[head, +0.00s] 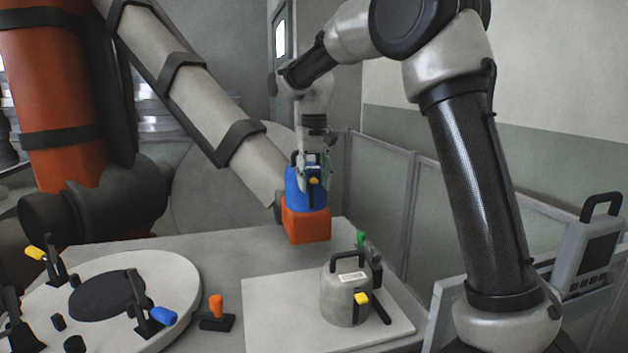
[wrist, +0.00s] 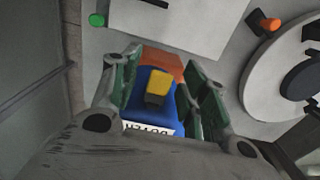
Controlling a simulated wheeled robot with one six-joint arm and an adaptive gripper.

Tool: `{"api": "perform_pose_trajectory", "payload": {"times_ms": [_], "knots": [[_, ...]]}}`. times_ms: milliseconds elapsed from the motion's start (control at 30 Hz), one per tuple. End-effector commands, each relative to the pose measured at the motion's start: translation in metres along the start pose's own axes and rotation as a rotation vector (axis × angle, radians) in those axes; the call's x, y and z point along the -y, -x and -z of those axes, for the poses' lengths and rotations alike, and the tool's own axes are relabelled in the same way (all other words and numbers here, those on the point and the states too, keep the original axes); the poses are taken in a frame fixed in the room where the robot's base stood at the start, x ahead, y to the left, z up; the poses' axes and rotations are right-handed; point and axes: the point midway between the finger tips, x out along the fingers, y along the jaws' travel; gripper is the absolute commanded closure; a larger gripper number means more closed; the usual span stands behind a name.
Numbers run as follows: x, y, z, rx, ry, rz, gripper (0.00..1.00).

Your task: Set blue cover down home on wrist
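The blue cover (head: 305,196) is upright directly over the orange wrist (head: 306,226), at the end of the large robot's grey arm. It looks in contact with the wrist, but whether it is fully seated cannot be told. My gripper (head: 313,172) comes down from above, its green-padded fingers on both sides of the cover and seemingly shut on it. In the wrist view, the blue cover (wrist: 150,108) fills the space between my gripper's fingers (wrist: 156,92), with a yellow latch and a white label. The orange wrist (wrist: 165,67) shows past it; their joint is partly hidden.
A grey lidded pot (head: 338,298) with a black handle and yellow clamp stands on a pale board (head: 270,310). A round plate (head: 170,275) with coloured clamps lies left, an orange-tipped clamp (head: 216,308) between. The large orange and grey robot arm (head: 195,95) is close on the left.

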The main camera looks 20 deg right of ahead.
Motion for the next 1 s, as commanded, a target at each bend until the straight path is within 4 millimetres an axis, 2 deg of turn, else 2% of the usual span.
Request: {"api": "perform_pose_trajectory", "payload": {"times_ms": [233, 333, 733, 900, 1000], "knots": [[0.000, 0.001, 0.000, 0.001, 0.000, 0.000, 0.55], [0.000, 0.010, 0.001, -0.001, 0.000, 0.000, 0.55], [0.000, 0.094, 0.001, -0.003, 0.000, 0.001, 0.55], [0.000, 0.115, 0.001, -0.001, 0.001, 0.000, 0.55], [0.002, 0.119, 0.007, -0.028, 0.028, 0.008, 0.55]]}}
